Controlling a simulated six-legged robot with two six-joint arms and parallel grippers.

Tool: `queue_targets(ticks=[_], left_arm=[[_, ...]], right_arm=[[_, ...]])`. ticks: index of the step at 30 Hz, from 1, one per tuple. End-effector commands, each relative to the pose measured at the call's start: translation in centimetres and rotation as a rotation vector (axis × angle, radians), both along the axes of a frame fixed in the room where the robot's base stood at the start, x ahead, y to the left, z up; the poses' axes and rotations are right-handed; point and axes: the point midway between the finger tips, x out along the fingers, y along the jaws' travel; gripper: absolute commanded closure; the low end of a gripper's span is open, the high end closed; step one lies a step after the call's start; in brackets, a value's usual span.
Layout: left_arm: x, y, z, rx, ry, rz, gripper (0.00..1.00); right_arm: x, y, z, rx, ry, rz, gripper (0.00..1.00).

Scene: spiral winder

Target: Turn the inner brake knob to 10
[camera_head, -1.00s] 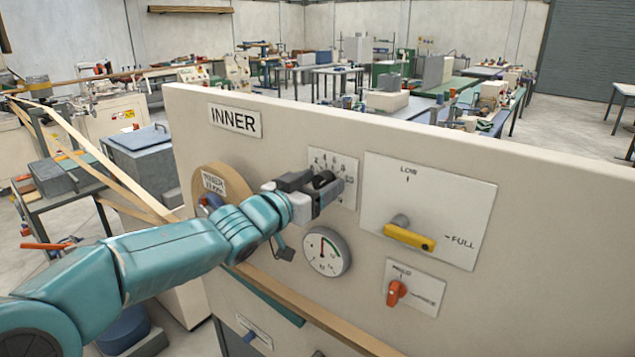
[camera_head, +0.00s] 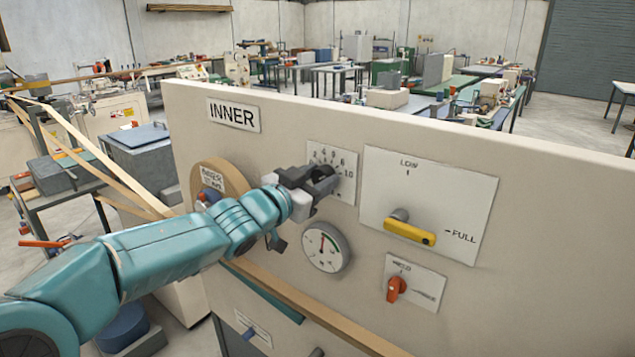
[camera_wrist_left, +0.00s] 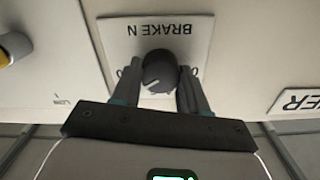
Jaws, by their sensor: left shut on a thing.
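The inner brake knob (camera_wrist_left: 160,72) is a round dark knob with a pale mark, on a white plate (camera_wrist_left: 197,35) lettered BRAKE N, upside down in the left wrist view. My left gripper (camera_wrist_left: 160,80) is shut on it, one finger on each side. In the head view my left gripper (camera_head: 324,182) reaches in from the left and hides most of the knob. The dial plate (camera_head: 346,160) shows numbers along its upper and right side, with 10 at the right. The knob's exact setting cannot be read. My right gripper is not in view.
The INNER sign (camera_head: 234,115) is above. A round gauge (camera_head: 325,247) sits just below my gripper. To the right are a yellow lever (camera_head: 410,233) and a red-orange switch (camera_head: 396,289). A tan reel (camera_head: 222,177) is close on the left.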

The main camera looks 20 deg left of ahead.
Motion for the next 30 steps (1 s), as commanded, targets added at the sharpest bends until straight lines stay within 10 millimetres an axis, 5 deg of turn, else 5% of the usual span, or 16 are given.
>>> queue_targets(ticks=[13, 30], left_arm=[[0.0, 0.0, -0.2, 0.251, -0.088, 0.001, 0.87], [0.0, -0.1, -0.2, 0.313, -0.11, 0.0, 0.87]], right_arm=[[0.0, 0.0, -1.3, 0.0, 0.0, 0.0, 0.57], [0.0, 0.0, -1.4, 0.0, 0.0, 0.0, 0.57]])
